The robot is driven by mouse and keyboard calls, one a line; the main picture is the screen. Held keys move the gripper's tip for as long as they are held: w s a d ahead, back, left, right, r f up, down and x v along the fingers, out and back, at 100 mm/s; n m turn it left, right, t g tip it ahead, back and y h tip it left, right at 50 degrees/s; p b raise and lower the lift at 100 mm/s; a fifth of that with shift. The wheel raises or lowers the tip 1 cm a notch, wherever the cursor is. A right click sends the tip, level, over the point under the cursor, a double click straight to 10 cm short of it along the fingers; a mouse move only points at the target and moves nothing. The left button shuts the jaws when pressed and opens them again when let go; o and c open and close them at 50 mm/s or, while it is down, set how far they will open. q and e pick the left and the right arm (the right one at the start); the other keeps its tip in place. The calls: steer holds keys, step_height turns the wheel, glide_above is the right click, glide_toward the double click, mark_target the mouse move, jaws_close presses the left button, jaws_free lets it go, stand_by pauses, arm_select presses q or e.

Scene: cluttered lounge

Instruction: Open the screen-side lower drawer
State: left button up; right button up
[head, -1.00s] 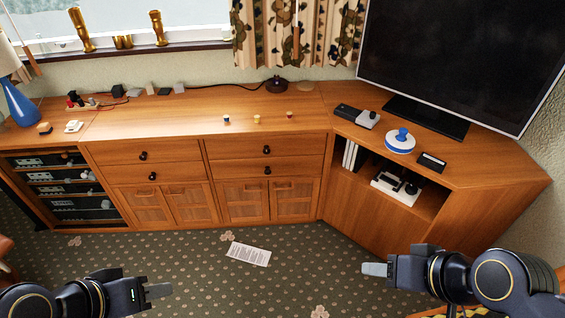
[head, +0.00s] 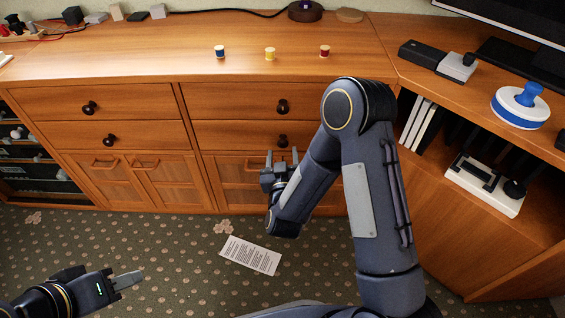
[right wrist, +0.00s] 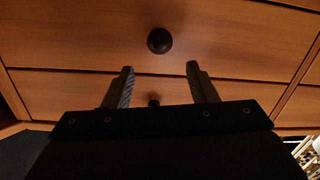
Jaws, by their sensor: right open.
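The screen-side lower drawer (head: 235,135) is shut in the right column of the wooden cabinet, below another shut drawer. Its dark round knob (head: 282,141) is bare. My right gripper (head: 281,156) is open and empty, just below and in front of that knob in the head view. The right wrist view seems upside down. There the larger, nearer knob (right wrist: 159,40) looks like the lower drawer's, beyond the open fingertips (right wrist: 160,72). A smaller knob (right wrist: 154,102) shows between the fingers. My left gripper (head: 125,283) is low at the left, away from the cabinet; its jaw opening is unclear.
Cabinet doors (head: 240,169) lie below the drawers, partly behind my right arm. Three small spools, including a yellow one (head: 270,54), stand on the cabinet top. A paper sheet (head: 250,255) lies on the carpet. An open shelf holds a white device (head: 485,187) at the right.

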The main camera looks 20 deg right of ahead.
mark_target(283, 146)
arm_select(q)
step_height(283, 146, down, 3)
steer(key=shift+s+r+b, duration=0.1)
steer(key=shift+b, duration=0.85)
arm_select(e)
steer(key=shift+t+h, duration=0.3)
steer(key=shift+h, duration=0.1)
steer(key=w, duration=0.2)
steer(key=w+d+f, duration=0.1)
steer(key=w, duration=0.1)
steer(key=w+f, duration=0.1)
steer(key=w, duration=0.1)
steer(key=shift+w+d+f, duration=0.15)
steer(key=shift+w+d, duration=0.15)
steer(key=shift+d, duration=0.1)
jaws_close()
